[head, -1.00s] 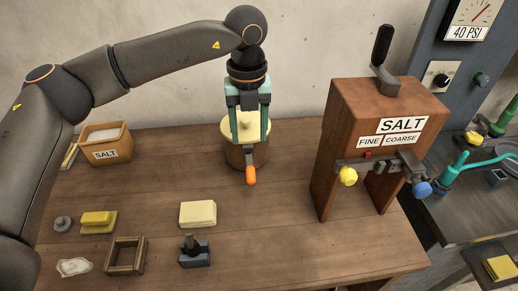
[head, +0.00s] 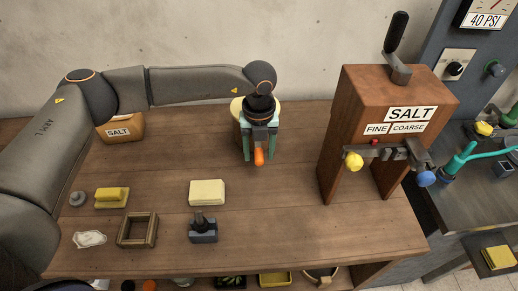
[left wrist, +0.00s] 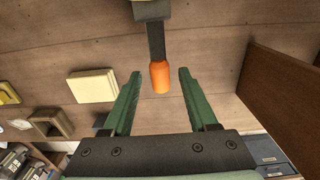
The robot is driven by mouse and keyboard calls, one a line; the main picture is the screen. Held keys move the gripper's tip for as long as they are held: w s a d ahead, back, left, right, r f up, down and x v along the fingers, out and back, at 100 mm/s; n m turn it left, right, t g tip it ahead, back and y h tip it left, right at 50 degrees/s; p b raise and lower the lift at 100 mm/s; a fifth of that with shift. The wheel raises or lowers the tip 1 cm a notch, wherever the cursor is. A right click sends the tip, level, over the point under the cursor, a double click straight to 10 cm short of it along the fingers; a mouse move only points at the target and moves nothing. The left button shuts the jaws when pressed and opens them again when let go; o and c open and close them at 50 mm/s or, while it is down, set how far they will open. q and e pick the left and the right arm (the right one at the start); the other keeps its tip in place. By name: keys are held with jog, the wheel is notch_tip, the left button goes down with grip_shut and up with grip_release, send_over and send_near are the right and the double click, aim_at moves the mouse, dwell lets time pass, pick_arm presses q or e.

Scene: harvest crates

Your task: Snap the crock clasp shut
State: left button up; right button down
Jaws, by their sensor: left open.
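The crock (head: 235,109) stands at the back middle of the table, with a pale lid and brown body, mostly hidden behind my left gripper. Its clasp is a dark lever (left wrist: 156,40) with an orange tip (head: 259,156), pointing out from the crock's front. My left gripper (head: 260,159) is open in front of the crock. In the left wrist view its two green fingers (left wrist: 160,78) stand on either side of the orange tip, with a gap on each side. I cannot tell how far the clasp is from closed. My right gripper is not in view.
A wooden salt mill (head: 385,90) with yellow and blue knobs stands right of the crock. A salt box (head: 121,128) is behind my left arm. A pale yellow block (head: 207,192), a dark clamp-like piece (head: 203,231) and a wooden frame (head: 137,230) lie in front. Table between is clear.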

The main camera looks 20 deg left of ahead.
pick_arm(q)
grip_shut()
dwell(0.5)
dwell(1.0)
